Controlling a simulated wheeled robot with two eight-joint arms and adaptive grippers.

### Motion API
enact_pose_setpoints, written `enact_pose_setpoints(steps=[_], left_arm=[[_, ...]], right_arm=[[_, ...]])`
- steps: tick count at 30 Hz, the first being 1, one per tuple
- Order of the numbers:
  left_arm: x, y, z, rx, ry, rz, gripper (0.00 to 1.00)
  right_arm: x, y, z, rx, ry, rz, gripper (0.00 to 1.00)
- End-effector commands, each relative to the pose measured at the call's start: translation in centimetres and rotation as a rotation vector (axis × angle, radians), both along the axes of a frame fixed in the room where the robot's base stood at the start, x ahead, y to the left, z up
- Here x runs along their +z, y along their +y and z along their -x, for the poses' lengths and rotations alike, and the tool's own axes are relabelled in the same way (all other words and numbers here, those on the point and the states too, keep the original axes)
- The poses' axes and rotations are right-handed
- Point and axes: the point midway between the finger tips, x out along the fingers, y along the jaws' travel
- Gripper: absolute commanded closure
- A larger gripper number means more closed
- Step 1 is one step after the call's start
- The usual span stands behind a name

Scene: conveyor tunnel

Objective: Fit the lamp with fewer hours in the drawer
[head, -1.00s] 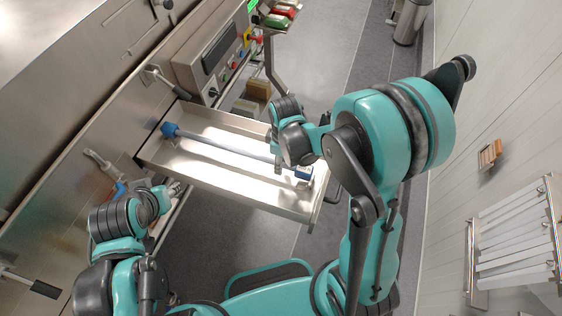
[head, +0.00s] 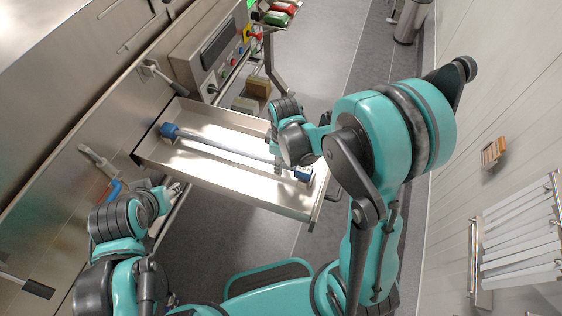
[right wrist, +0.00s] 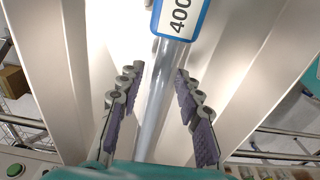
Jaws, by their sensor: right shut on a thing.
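A long grey lamp tube (head: 225,146) with blue end caps lies lengthwise along the open metal drawer (head: 225,187). Whether it rests on the floor or sits slightly above it I cannot tell. My right gripper (head: 277,168) reaches down into the drawer near the lamp's right end and is shut on the lamp. In the right wrist view my right fingers (right wrist: 156,95) stand on either side of the tube (right wrist: 155,100). A blue-edged label (right wrist: 180,16) at its end reads "400", cut off at the frame edge. My left gripper (head: 175,189) is empty beside the drawer's near-left corner; its jaw opening is unclear.
A control box (head: 205,50) with coloured buttons stands behind the drawer. A handle with a blue part (head: 112,190) is left of my left gripper.

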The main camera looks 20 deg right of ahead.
Motion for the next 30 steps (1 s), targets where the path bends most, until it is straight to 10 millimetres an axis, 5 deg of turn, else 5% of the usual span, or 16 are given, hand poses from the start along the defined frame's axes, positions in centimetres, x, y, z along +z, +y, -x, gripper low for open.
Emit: enact_pose_setpoints(steps=[10,26,27,30], left_arm=[[-2.4,0.0,0.0,0.0,0.0,0.0,0.6],[-2.3,0.0,0.0,0.0,0.0,0.0,0.6],[-2.3,0.0,0.0,0.0,0.0,0.0,0.6],[-2.3,0.0,0.0,0.0,0.0,0.0,0.6]], right_arm=[[-2.6,0.0,0.0,0.0,-0.001,-0.001,1.0],[-2.2,-0.1,0.0,0.0,0.0,0.0,1.0],[-2.2,-0.1,0.0,0.0,0.0,0.0,0.63],[-2.2,-0.1,0.0,0.0,0.0,0.0,0.41]])
